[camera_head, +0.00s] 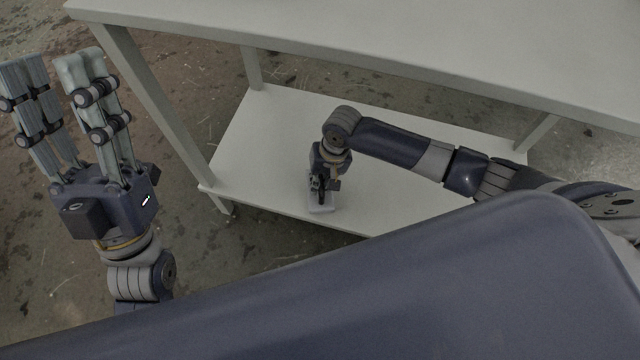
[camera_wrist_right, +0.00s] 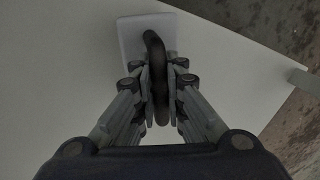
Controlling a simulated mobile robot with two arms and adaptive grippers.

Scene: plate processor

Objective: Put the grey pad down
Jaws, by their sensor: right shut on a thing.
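The grey pad (camera_head: 321,206) is a pale, flat block with a dark curved handle (camera_wrist_right: 154,48). It is at or just above the lower shelf (camera_head: 265,135), near its front edge; I cannot tell whether it touches the shelf. In the right wrist view the pad (camera_wrist_right: 132,36) shows beyond the fingertips. My right gripper (camera_wrist_right: 158,82) is shut on the pad's handle, pointing down. In the head view the right gripper (camera_head: 319,184) hides part of the pad. My left gripper (camera_head: 52,72) is open and empty, fingers up, left of the table.
The table's upper top (camera_head: 400,35) overhangs the back of the lower shelf. A table leg (camera_head: 150,105) stands between my left gripper and the shelf. The shelf around the pad is bare. Stained floor (camera_head: 60,270) lies in front and to the left.

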